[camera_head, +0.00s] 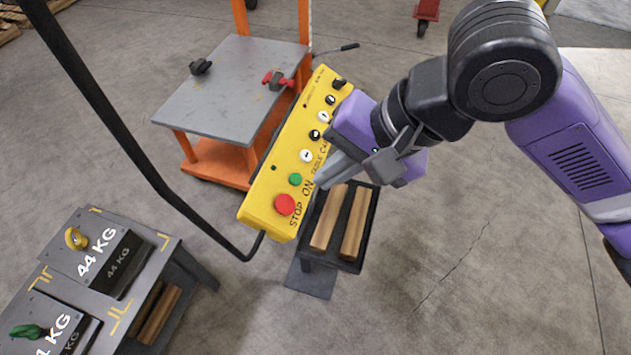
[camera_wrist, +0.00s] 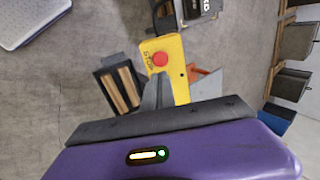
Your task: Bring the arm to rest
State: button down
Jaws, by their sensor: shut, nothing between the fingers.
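My purple arm reaches in from the right in the head view, and my gripper (camera_head: 326,178) points left and down at its end. Its grey fingers are together with nothing between them. In the head view they overlap the edge of a yellow control box (camera_head: 262,196), beside its lower half. The box has a red button (camera_head: 285,204), a green button (camera_head: 295,179) and several black and white knobs. In the wrist view my gripper (camera_wrist: 158,92) lies in front of the yellow box (camera_wrist: 176,66), below the red button (camera_wrist: 159,59). I cannot tell whether the fingers touch the box.
A black tray (camera_head: 369,221) with wooden blocks stands below the box. An orange-framed cart (camera_head: 223,88) is behind it. A black cable arm (camera_head: 112,124) runs to the box. Weights marked 44 KG (camera_head: 123,264) sit on a bench at lower left. Floor at lower right is clear.

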jog(key=shift+d+r, duration=0.2)
jog(key=shift+r, duration=0.15)
dwell(0.4)
